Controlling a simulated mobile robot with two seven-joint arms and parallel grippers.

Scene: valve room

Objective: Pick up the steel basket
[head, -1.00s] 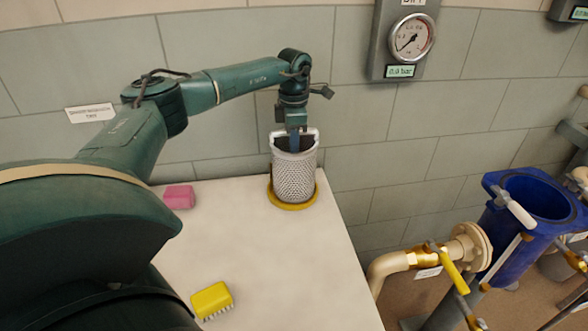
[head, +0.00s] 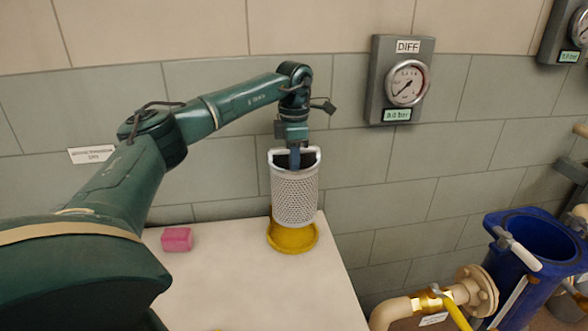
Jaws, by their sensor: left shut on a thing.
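The steel basket (head: 295,197) is a grey perforated cylinder with a raised handle at its top rim. It hangs upright in the head view, above a round yellow dish (head: 293,238) on the white table. My left gripper (head: 295,160) reaches down from above and is shut on the basket at its top. The fingertips are partly hidden by the rim and handle. The basket's bottom appears clear of the dish, whose inside now shows. My right gripper is not in view.
A pink block (head: 177,240) lies on the white table (head: 235,285), left of the dish. A tiled wall stands close behind. A DIFF gauge (head: 405,85) hangs on it. At the lower right are a blue open vessel (head: 535,245) and a pipe with a yellow-handled valve (head: 455,308).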

